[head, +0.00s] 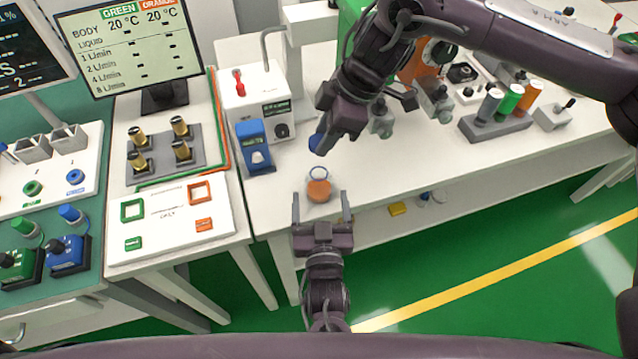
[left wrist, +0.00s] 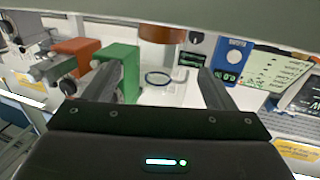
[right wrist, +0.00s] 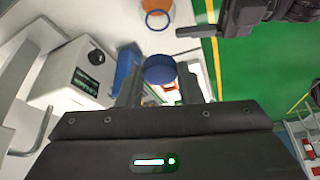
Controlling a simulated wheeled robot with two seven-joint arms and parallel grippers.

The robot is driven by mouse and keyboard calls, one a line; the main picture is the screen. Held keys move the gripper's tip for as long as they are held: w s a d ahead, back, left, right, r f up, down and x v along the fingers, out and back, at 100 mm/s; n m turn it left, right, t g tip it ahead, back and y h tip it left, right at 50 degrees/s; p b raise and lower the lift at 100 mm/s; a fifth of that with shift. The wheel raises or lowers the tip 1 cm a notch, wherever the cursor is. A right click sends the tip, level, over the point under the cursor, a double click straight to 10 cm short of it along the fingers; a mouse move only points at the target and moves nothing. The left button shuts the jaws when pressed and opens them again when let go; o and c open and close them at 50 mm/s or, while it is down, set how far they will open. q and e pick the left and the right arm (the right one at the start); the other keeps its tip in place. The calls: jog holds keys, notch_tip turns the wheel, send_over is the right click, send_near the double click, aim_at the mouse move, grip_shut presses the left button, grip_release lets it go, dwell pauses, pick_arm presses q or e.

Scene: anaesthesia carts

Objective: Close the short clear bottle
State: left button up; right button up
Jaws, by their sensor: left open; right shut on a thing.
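The short clear bottle (head: 319,190), with orange contents and a blue ring at its open mouth, stands near the table's front edge. It also shows upside down in the left wrist view (left wrist: 162,36) and at the top of the right wrist view (right wrist: 157,18). My left gripper (head: 321,200) is open, its fingers spread either side of the bottle with gaps. My right gripper (head: 325,143) is shut on a blue cap (head: 316,142), above and behind the bottle. The cap sits between the fingertips in the right wrist view (right wrist: 160,70), apart from the bottle.
A blue device (head: 255,148) and a white box with a red knob (head: 258,105) stand left of the bottle. A grey block with coloured cylinders (head: 495,124) stands to the right. The white table (head: 400,160) is clear just right of the bottle.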

pick_arm(q)
jog(key=shift+w+a, duration=0.15)
jog(key=shift+w, duration=2.6)
jog(key=c, duration=1.5)
pick_arm(e)
send_over(325, 169)
jog(key=shift+s+f, duration=0.2)
jog(key=shift+f, duration=2.3)
